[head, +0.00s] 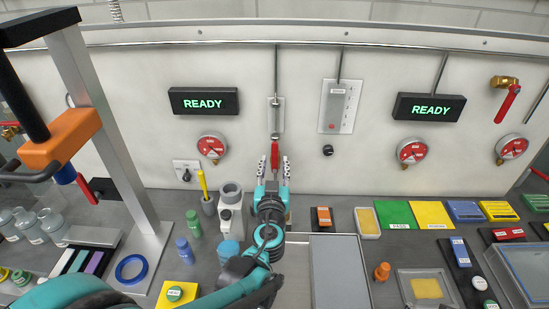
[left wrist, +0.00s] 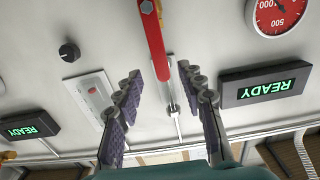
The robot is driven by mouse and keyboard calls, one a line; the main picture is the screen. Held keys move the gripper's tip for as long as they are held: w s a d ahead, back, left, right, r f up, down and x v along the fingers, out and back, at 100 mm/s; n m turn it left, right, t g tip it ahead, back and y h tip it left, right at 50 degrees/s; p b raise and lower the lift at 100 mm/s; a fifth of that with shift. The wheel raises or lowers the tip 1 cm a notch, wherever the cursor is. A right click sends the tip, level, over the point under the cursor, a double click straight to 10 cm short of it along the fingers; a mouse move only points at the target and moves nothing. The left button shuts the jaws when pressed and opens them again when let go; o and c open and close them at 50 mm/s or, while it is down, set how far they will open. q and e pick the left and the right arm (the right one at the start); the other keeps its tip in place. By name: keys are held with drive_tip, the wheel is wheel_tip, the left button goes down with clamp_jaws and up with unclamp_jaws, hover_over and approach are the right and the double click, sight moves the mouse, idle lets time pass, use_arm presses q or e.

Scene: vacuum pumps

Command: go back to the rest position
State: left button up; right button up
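My left gripper (head: 273,170) is in front of the wall panel (head: 240,60), pointing up at it. Its two fingers are apart, one on each side of a red valve handle (head: 275,155). In the left wrist view the open fingers (left wrist: 160,72) are spread with nothing held between them. The red handle (left wrist: 156,42) hangs between and beyond the fingertips there, with a gap to each; whether it touches either finger I cannot tell for sure. My right gripper is not in view.
Two READY displays (head: 204,101) (head: 430,107) and red gauges (head: 212,147) are on the panel. A metal frame with an orange block (head: 60,138) stands at left. Coloured trays (head: 432,214) lie at right.

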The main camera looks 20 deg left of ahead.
use_arm(q)
drive_tip(key=shift+v, duration=0.75)
drive_tip(key=s+f+g+h+b, duration=0.1)
drive_tip(key=s+f+g+h, duration=0.1)
drive_tip(key=s+f+g, duration=0.55)
drive_tip(key=s+d+f+m+g+h, duration=0.2)
drive_tip(key=s+d+f+m+h, duration=0.2)
drive_tip(key=s+d, duration=0.4)
drive_tip(key=shift+s+d+f+h, duration=0.35)
drive_tip(key=shift+s+f+h, duration=0.15)
drive_tip(key=shift+s+f, duration=0.4)
